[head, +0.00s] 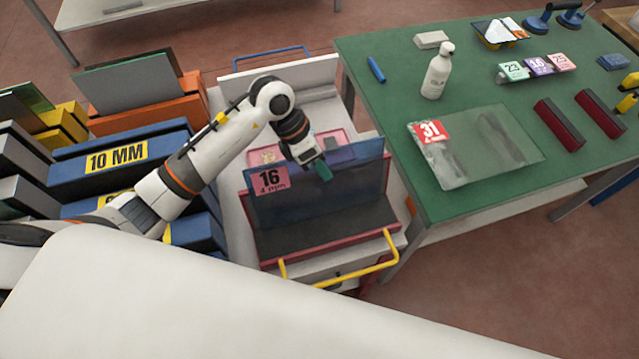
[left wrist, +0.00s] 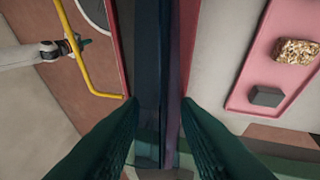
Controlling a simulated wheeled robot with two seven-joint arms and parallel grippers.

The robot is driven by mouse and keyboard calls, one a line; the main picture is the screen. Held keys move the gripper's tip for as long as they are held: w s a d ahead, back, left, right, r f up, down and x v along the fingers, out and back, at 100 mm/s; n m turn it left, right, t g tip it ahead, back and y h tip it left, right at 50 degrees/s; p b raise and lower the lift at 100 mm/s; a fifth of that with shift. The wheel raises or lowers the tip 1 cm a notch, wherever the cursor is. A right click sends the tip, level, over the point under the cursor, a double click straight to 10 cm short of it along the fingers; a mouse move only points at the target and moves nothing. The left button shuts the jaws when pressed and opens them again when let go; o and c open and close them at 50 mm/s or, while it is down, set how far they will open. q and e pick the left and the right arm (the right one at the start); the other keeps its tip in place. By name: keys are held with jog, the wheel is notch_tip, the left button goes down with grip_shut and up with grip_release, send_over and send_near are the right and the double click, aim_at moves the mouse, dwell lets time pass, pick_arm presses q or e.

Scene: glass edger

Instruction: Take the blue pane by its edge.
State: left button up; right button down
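The blue pane (head: 345,190) is a translucent dark-blue sheet standing on edge in a cart, with a pink tag (head: 270,179) reading 16. My left gripper (head: 318,168) is at its upper edge, right of the tag. In the left wrist view, the dark green fingers of my left gripper (left wrist: 160,105) are spread, with the pane's edge (left wrist: 165,60) running between them. I see no clear grip on it. My right gripper (left wrist: 76,44) shows small at the left of that view, apart from the pane; its finger opening is too small to judge.
The cart has a yellow handle (head: 360,272) in front and a pink tray (head: 330,143) behind the pane. Blue racks (head: 75,172) stand left.

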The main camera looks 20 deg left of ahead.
pick_arm(q)
grip_shut()
jog(key=shift+r, duration=0.1)
dwell(1.2)
